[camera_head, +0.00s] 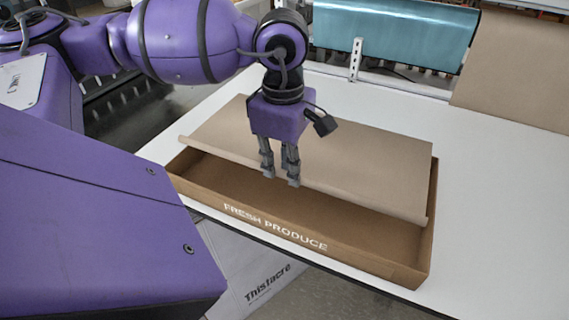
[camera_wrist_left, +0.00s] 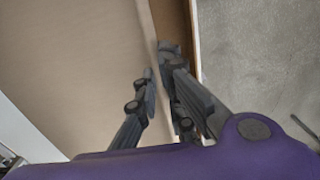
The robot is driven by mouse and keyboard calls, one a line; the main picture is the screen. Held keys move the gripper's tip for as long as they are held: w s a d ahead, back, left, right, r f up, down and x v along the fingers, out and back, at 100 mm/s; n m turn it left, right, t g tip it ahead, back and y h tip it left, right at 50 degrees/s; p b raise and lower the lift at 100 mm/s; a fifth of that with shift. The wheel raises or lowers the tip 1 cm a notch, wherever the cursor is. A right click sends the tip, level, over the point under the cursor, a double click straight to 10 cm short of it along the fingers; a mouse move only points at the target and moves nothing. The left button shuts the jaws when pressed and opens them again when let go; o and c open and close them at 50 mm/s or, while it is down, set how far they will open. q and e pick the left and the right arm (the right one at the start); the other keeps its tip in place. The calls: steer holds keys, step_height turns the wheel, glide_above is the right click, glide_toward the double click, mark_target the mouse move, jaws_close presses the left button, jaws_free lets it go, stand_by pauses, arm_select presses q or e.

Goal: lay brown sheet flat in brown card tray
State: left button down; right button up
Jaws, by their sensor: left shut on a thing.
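The brown sheet (camera_head: 365,155) lies across the back part of the brown card tray (camera_head: 380,262), with its front edge slightly curled. The tray's front strip of floor is bare, and its front wall reads FRESH PRODUCE. My left gripper (camera_head: 280,178) points down over the tray, shut on the sheet's front edge. In the left wrist view the fingers (camera_wrist_left: 165,90) are on either side of the edge of the sheet (camera_wrist_left: 80,60), close to the tray wall (camera_wrist_left: 195,40). The sheet hides the back of the tray. My right gripper is not in view.
The tray stands on a white table (camera_head: 490,215), near its front edge. A teal roll (camera_head: 395,35) hangs on a rack at the back. Brown paper (camera_head: 515,75) hangs down at the back right. The table's right side is clear.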

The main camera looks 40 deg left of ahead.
arm_select(q)
steer(key=shift+f, duration=0.65)
steer(key=shift+f+b, duration=0.55)
steer(key=shift+f, duration=0.25)
steer(key=shift+f+b, duration=0.3)
steer(key=shift+f, duration=0.35)
steer(key=shift+f+b, duration=0.45)
steer(key=shift+f, duration=0.6)
steer(key=shift+f+b, duration=0.3)
steer(key=shift+f, duration=0.55)
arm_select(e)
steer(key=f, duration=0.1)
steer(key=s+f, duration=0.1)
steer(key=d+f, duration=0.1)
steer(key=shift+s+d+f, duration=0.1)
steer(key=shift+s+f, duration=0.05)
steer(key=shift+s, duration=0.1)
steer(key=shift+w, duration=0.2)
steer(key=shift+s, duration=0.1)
